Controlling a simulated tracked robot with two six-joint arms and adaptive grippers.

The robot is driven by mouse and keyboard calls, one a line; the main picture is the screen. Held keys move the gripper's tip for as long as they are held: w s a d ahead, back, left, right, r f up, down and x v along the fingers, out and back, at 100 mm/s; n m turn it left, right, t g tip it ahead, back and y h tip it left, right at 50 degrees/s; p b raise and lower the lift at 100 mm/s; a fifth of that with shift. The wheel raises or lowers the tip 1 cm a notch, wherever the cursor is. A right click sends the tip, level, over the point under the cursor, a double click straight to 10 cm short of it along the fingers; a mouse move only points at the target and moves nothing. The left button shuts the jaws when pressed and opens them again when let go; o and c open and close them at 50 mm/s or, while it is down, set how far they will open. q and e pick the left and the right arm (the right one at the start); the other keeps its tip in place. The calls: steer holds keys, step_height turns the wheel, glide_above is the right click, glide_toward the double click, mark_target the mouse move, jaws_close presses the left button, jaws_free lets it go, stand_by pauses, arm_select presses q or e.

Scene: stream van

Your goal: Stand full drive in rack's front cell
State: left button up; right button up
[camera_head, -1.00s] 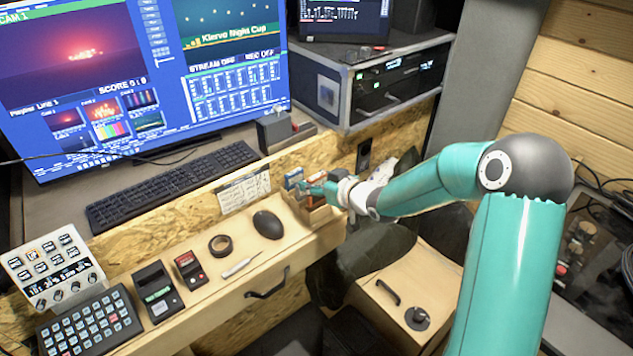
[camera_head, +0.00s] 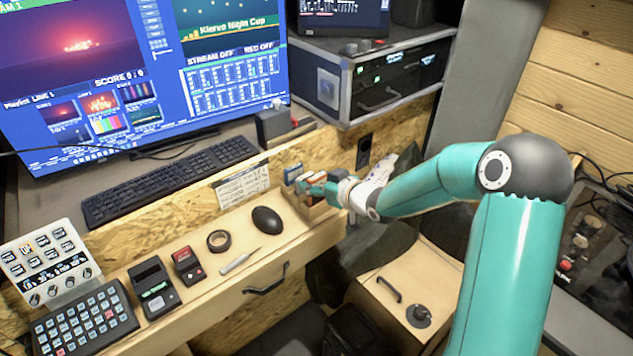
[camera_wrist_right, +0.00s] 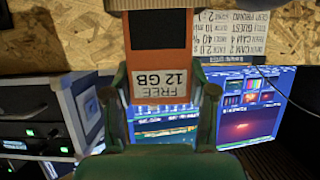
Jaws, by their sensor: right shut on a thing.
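My right gripper (camera_head: 322,188) is at the wooden rack (camera_head: 318,210) on the right end of the ledge. In the right wrist view the right gripper (camera_wrist_right: 162,92) is shut on an orange drive (camera_wrist_right: 158,42). Its white label reads "FREE 12 GB" and appears upside down. A blue drive (camera_head: 293,173) shows at the rack's back left. The fingers hide most of the rack's cells, so I cannot tell whether the held drive is inside one. A card reader with a red front (camera_head: 188,264) and a dark one with a green display (camera_head: 153,287) stand on the ledge. My left gripper is out of view.
A black mouse (camera_head: 267,220), a tape roll (camera_head: 219,241) and a white pen-like tool (camera_head: 239,261) lie left of the rack. A keypad (camera_head: 85,321) and a control panel (camera_head: 50,264) are farther left. A low chipboard wall stands behind the ledge.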

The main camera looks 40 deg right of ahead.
mark_target(317, 202)
steer(key=shift+f+b, duration=1.6)
steer(key=shift+f, duration=0.15)
steer(key=o, duration=1.3)
steer(key=shift+r, duration=0.1)
steer(key=a+v, duration=0.1)
steer(key=v, duration=1.1)
steer(key=s+a+f+m+g+y+p, duration=0.1)
steer(key=a+f+g, duration=0.2)
steer(key=a+f, duration=0.45)
steer(key=s+a+f+m+g+y+p, duration=0.1)
steer(key=a+f+g+p, duration=0.3)
steer(key=f, duration=0.6)
steer(key=s+a+f+g+y, duration=0.1)
steer(key=s+a+f+g, duration=0.4)
steer(key=s+a+f, duration=0.6)
steer(key=s+a, duration=0.1)
steer(key=s, duration=0.3)
steer(key=shift+a+m+g, duration=0.35)
steer(key=shift+m+g, duration=0.05)
